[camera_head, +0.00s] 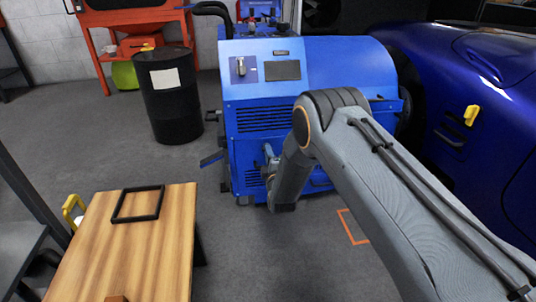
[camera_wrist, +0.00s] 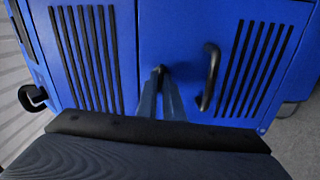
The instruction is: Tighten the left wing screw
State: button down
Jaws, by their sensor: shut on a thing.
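The blue dynamometer cabinet (camera_head: 262,120) stands ahead of me, and its vented front panel (camera_wrist: 130,50) fills the wrist view. My gripper (camera_wrist: 160,82) is at this panel, between the two groups of vent slots. Its narrow fingers are shut on a small dark part at their tips, which I take to be the left wing screw (camera_wrist: 160,69). The fingers hide most of the screw, so its wings and seating cannot be made out. In the head view my gripper (camera_head: 268,152) is at the cabinet's lower front, partly hidden by my arm.
A black curved handle (camera_wrist: 210,76) stands out from the panel close to the right of my fingers. Another black fitting (camera_wrist: 32,98) is at the left. A black drum (camera_head: 170,100), a wooden table (camera_head: 165,245) and a blue car (camera_head: 480,90) stand around. Floor is clear between table and cabinet.

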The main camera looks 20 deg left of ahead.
jog(key=shift+s+a+f+m+p, duration=0.1)
jog(key=shift+m+p, duration=0.95)
jog(key=shift+m, duration=7.55)
jog(key=shift+s+a+m+p, duration=0.1)
jog(key=shift+m+p, duration=0.95)
jog(key=shift+m, duration=7.55)
